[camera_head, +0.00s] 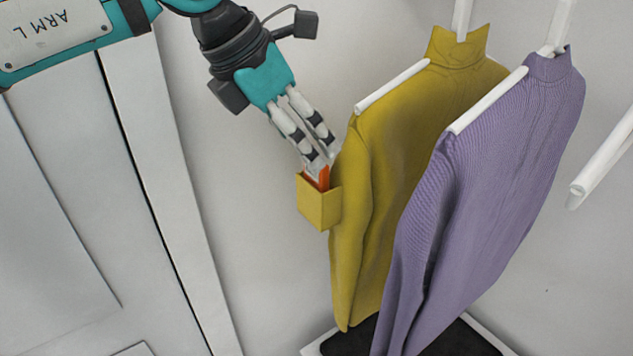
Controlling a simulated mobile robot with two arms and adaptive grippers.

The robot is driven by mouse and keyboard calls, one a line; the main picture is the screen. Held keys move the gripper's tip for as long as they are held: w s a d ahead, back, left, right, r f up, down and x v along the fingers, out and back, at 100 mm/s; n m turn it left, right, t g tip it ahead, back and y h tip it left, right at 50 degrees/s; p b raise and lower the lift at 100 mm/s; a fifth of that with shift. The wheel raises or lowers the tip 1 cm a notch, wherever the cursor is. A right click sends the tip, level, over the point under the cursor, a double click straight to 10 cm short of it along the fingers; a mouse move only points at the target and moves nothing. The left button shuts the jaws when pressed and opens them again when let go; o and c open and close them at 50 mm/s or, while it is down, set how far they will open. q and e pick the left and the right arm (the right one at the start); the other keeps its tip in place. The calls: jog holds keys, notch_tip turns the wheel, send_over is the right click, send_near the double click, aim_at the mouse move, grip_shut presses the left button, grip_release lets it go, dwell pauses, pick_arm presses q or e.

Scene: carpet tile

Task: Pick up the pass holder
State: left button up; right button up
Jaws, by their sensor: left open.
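An orange-red item, which looks like the pass holder (323,178), sticks up out of a small mustard-yellow open-topped box (320,207). Only its upper part shows; the rest is hidden inside the box. My left gripper (318,160) comes in from the upper left and points down at it. Its fingers are open, with the tips at the top of the orange-red item. I cannot tell whether they touch it. My right gripper is not in view.
A mustard turtleneck (400,150) hangs directly right of the box, its sleeve close by. A purple ribbed sweater (490,190) hangs in front of it. A white peg (600,160) juts in at right. A pale panelled door (60,230) stands left; a dark-topped base (450,340) lies below.

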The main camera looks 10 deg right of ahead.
aim_at(320, 181)
pick_arm(q)
jog(key=p+x, duration=0.2)
jog(key=x, duration=0.1)
jog(key=p+x, duration=0.1)
jog(key=shift+w+d+f, duration=0.1)
jog(key=shift+w+f, duration=0.2)
jog(key=shift+w, duration=0.15)
jog(key=shift+d+f, duration=0.1)
jog(key=shift+f, duration=0.05)
jog(key=shift+s, duration=0.1)
jog(key=c, duration=0.9)
jog(key=shift+c, duration=0.5)
